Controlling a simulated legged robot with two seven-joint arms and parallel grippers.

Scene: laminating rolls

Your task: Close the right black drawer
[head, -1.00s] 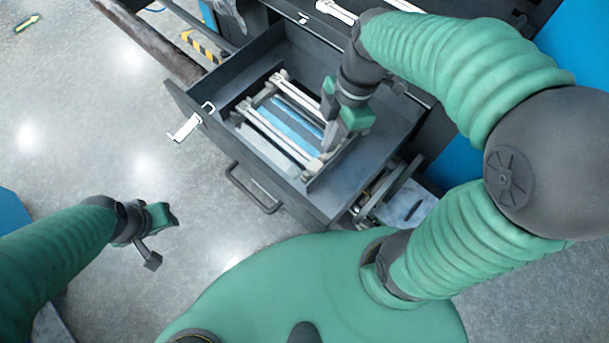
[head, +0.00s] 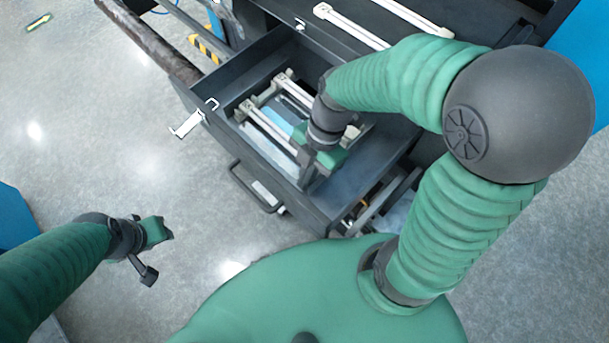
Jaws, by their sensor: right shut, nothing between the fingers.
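The black drawer (head: 345,195) stands pulled out of the dark cabinet, its front panel facing the lower left. A dark bar handle (head: 258,192) is on that front. Inside lie pale rails (head: 268,130) and blue-grey sheets. My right gripper (head: 307,180) is shut and empty, pointing down at the inner side of the drawer front. Whether it touches the panel I cannot tell. The gripper and wrist hide part of the drawer's inside. My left gripper (head: 152,250) hangs over the floor at the lower left, well apart from the drawer; its jaw opening is unclear.
A white latch-like piece (head: 188,125) sits at the drawer's left front corner. Below the drawer's right side is another open compartment (head: 375,205) with metal parts. White rails (head: 350,25) lie on the cabinet top.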

